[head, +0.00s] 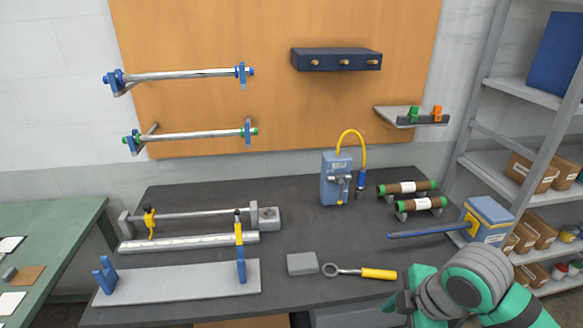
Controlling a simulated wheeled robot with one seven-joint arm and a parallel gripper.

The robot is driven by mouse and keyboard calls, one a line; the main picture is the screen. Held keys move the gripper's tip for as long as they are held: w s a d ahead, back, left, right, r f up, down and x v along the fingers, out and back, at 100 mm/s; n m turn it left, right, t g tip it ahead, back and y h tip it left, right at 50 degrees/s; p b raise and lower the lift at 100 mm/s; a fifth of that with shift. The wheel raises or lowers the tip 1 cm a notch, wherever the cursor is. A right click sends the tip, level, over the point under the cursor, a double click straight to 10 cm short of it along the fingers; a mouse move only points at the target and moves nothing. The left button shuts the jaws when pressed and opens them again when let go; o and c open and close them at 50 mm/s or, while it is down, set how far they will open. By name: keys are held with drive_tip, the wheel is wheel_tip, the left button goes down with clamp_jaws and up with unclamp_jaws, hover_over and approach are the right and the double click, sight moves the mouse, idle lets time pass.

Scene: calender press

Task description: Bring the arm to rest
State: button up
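My arm shows in teal and grey at the bottom right of the head view. It is folded low at the front right edge of the dark workbench (310,235). My gripper (403,303) is only partly in view as small dark parts at the left end of the arm. Its fingers are too small and covered to tell whether they are open or shut. I see nothing clearly held in it. A wrench with a yellow handle (379,274) lies on the bench just behind and left of it, apparently apart from it.
A grey block (302,264) lies left of the wrench. A roller stand (180,285) fills the bench's left side. A blue device (337,180), brown rolls (407,187) and a blue box (490,216) with a blue rod stand behind. Shelving (510,90) rises at right.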

drive_tip(key=w+a+r+m+t+y, duration=0.45)
drive_tip(key=w+a+t, duration=0.3)
drive_tip(key=a, duration=0.45)
drive_tip(key=w+a+r+m+t+y, duration=0.35)
drive_tip(key=w+a+r+t, duration=0.2)
drive_tip(key=w+a, duration=0.55)
drive_tip(key=s+a+f+m+t+h, duration=0.1)
drive_tip(key=s+a+f+m+h, duration=0.1)
drive_tip(key=s+f+m+h, duration=0.6)
drive_tip(key=s+a+f+m+h, duration=0.1)
drive_tip(key=s+f+m+h, duration=0.25)
drive_tip(key=s+f, duration=0.9)
drive_tip(key=s+d+f+n+g+y, duration=0.1)
drive_tip(key=s+f+n, duration=0.1)
drive_tip(key=s, duration=0.8)
drive_tip(key=s+d+f+n+g, duration=0.1)
drive_tip(key=s+f, duration=0.3)
drive_tip(key=s, duration=0.7)
drive_tip(key=shift+s+d+f+n+y, duration=0.15)
drive_tip(key=shift+d+f+n+y, duration=0.2)
drive_tip(key=shift+d+f, duration=0.1)
